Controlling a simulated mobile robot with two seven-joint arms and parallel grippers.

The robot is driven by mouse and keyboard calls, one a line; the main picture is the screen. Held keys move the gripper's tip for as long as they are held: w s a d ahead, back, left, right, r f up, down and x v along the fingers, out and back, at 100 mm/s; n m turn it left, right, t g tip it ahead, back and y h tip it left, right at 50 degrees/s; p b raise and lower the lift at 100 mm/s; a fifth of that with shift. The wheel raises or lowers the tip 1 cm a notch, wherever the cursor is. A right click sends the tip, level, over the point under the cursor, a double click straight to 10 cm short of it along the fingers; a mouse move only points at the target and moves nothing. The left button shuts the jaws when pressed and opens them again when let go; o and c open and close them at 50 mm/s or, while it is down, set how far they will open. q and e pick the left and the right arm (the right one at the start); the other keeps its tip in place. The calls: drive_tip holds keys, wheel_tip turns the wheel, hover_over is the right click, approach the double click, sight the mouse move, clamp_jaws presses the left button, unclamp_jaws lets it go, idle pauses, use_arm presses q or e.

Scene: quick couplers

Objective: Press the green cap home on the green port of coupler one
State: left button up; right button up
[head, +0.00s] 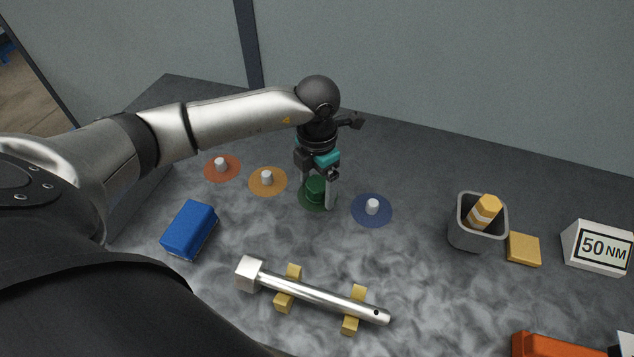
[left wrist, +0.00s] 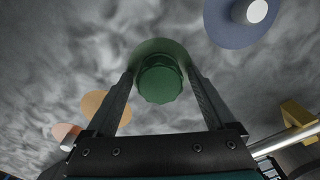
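The green cap (head: 316,189) stands upright over the green port disc (head: 309,205), which hides the port's peg; whether it is fully seated I cannot tell. My left gripper (head: 319,192) points down with one finger on each side of the cap and appears shut on it. In the left wrist view the faceted cap (left wrist: 160,84) fills most of the space between the fingers, over the green disc (left wrist: 158,45). My right gripper is not in view.
Red-orange (head: 209,173), orange (head: 258,187) and blue (head: 361,218) discs carry white pegs close by. A grey bin (head: 474,238) and "50 NM" sign (head: 600,247) stand right.

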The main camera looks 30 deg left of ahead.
use_arm(q)
drive_tip(key=shift+r, duration=0.1)
clamp_jaws()
idle(0.9)
